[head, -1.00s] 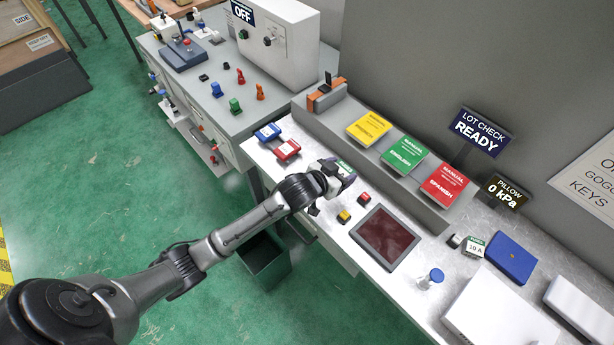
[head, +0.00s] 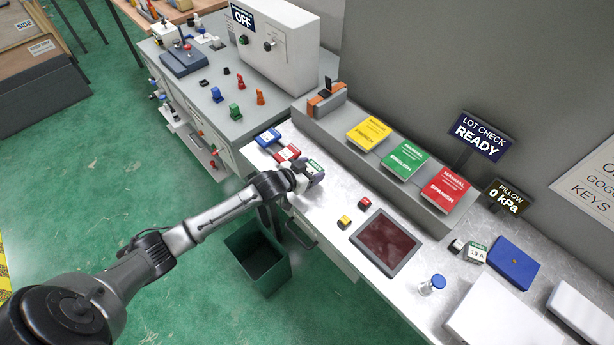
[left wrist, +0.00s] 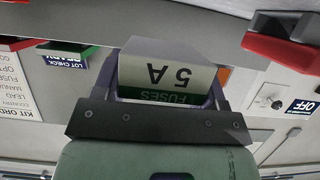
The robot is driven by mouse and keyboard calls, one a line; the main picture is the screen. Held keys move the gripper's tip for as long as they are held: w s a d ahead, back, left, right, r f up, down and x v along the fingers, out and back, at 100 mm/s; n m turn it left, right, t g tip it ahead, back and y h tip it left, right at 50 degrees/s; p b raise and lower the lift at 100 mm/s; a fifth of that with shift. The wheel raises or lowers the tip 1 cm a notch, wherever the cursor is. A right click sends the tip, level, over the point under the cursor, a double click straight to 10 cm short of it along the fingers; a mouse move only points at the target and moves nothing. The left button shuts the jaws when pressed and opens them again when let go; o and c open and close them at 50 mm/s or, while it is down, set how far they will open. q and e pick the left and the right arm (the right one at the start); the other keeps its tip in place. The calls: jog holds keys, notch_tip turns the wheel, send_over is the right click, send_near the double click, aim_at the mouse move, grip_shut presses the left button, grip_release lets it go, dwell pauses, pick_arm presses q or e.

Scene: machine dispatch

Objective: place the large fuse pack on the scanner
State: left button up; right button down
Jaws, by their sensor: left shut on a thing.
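My left gripper (head: 308,178) is shut on a white and green fuse pack (head: 315,167) over the left part of the metal bench. In the left wrist view the same pack (left wrist: 168,75) reads "5 A FUSES", upside down, between the fingers. I cannot tell whether it touches the bench. A second pack (head: 477,252), marked "10 A", lies at the right beside a blue box. The dark red panel in a grey frame (head: 387,242), which looks like the scanner, lies bare on the bench, right of the gripper. My right gripper is out of view.
A red box (head: 288,153) and a blue box (head: 268,138) lie close to the left gripper. Manuals line the raised shelf behind. A blue-capped bottle (head: 433,281) stands to the right.

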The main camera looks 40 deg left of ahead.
pick_arm(q)
jog(key=shift+a+f, duration=0.45)
jog(key=shift+a, duration=0.25)
notch_tip(320, 180, down, 2)
jog(key=shift+f, duration=0.7)
jog(key=shift+f, duration=0.15)
jog(key=o, duration=0.9)
jog(key=shift+o, duration=0.2)
